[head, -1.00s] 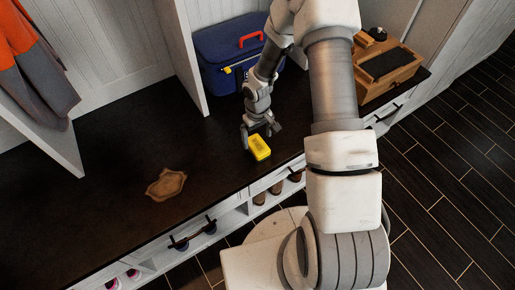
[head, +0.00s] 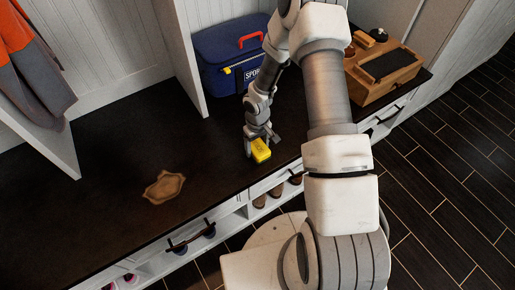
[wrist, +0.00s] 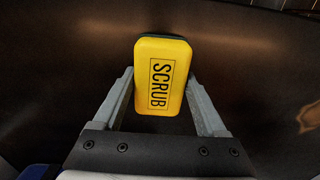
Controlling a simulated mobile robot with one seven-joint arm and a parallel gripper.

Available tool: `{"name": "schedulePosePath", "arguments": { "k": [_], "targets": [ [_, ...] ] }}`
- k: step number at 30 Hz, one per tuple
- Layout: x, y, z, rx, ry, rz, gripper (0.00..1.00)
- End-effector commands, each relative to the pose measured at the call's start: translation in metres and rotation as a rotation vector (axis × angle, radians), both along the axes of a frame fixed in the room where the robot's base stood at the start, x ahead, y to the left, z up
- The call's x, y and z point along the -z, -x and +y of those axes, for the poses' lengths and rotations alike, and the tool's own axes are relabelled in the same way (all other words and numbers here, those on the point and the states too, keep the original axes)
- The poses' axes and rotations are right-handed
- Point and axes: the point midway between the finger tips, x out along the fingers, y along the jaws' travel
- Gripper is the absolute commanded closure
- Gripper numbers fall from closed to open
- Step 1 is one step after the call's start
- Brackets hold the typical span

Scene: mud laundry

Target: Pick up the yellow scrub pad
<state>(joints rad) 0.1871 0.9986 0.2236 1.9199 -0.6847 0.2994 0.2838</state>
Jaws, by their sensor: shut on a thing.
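The yellow scrub pad (head: 261,150) is at my gripper (head: 262,143) over the dark bench top, near its front edge. In the wrist view the pad (wrist: 161,76) shows its yellow face with the word SCRUB and a dark layer along its far edge. My gripper (wrist: 161,95) has one grey finger on each side of the pad, shut on it. I cannot tell whether the pad still touches the bench.
The dark bench top (head: 110,200) is mostly clear. A flat brown object (head: 164,187) lies on it to the left. A blue bag (head: 225,60) stands behind, and a wooden box (head: 385,72) stands at the right. White upright dividers (head: 186,50) rise from the bench.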

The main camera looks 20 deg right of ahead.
Motion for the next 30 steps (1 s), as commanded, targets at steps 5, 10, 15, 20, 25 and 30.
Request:
{"name": "schedulePosePath", "arguments": {
  "k": [5,10,15,20,25,30],
  "targets": [
    [0.0,0.0,0.0,0.0,0.0,0.0,0.81],
    [-0.001,0.0,0.0,0.0,0.0,-0.001,0.81],
    [-0.012,-0.001,0.0,0.0,0.0,-0.002,0.81],
    [-0.037,-0.001,0.0,0.001,0.0,-0.002,0.81],
    [-0.062,0.025,-0.016,0.001,0.002,0.002,0.81],
    [-0.085,0.059,-0.036,0.003,0.001,0.001,0.81]
  ]
}}
